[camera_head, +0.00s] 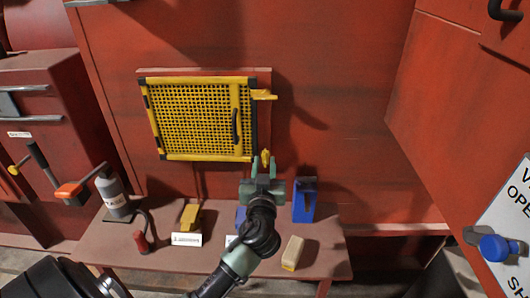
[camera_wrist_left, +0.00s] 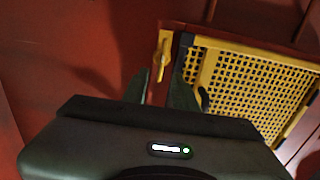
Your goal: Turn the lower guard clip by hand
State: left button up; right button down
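The yellow mesh guard (camera_head: 195,120) is closed on the red engine wall, with a black handle near its right side. The upper clip (camera_head: 264,95) lies sideways at the guard's upper right. The lower guard clip (camera_head: 265,156) stands upright just right of the guard's lower right corner. My left gripper (camera_head: 265,168) is open at the lower clip, one finger on each side. In the left wrist view, the clip (camera_wrist_left: 162,56) shows between the tips of the left gripper (camera_wrist_left: 162,78), with gaps on both sides. The right gripper is out of view.
Below the guard, a red bench (camera_head: 210,258) holds a grey bottle (camera_head: 113,192), a yellow block (camera_head: 189,216), a cream block (camera_head: 292,252) and a blue holder (camera_head: 305,200). A blue knob (camera_head: 494,247) is at the far right. The wall right of the clips is bare.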

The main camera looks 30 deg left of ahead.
aim_at(265, 156)
pick_arm(q)
jog(key=p+x, duration=0.1)
jog(key=x, duration=0.4)
jog(key=shift+s+f, duration=0.1)
grip_shut()
